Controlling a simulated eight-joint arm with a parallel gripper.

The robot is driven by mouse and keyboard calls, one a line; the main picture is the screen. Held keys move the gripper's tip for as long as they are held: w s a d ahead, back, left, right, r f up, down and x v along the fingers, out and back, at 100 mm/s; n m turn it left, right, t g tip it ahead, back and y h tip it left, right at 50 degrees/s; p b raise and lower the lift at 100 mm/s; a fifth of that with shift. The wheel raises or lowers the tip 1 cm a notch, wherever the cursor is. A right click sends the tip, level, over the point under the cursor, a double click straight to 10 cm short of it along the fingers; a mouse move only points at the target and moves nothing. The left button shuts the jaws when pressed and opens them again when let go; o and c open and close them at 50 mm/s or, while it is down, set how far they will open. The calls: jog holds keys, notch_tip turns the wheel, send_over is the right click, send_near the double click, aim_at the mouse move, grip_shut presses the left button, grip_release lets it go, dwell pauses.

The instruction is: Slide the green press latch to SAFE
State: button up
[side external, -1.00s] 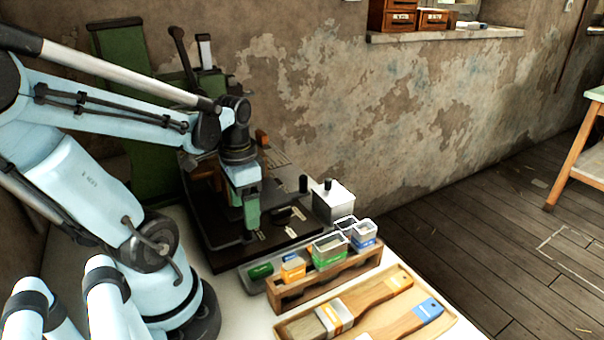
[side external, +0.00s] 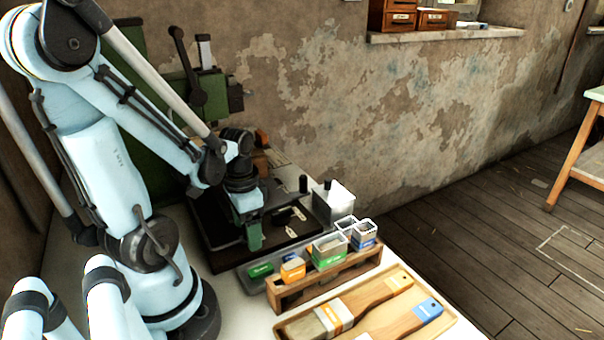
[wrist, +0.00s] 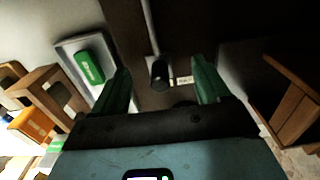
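The green press (side external: 208,95) stands against the wall at the back left, with its dark base plate (side external: 225,225) in front. My gripper (side external: 254,243) is low over the front part of that plate. In the wrist view my gripper (wrist: 162,75) has its two green fingers apart. A dark upright knob (wrist: 160,72) shows between the fingers, with visible gaps on both sides. It may be the latch handle. A small pale label (wrist: 184,80) lies beside it, too small to read. No part is clearly identifiable as a green latch.
A grey tray with a green block (wrist: 90,67) lies beside the plate. A wooden rack (side external: 325,280) of small containers and a tray of brushes (side external: 375,305) stand in front. A metal box (side external: 336,200) and a black post (side external: 303,184) stand to the right.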

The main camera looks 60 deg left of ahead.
jog(key=c, duration=1.3)
jog(key=shift+a, duration=1.5)
jog(key=o, duration=1.5)
jog(key=shift+c, duration=0.2)
notch_tip(320, 180, up, 8)
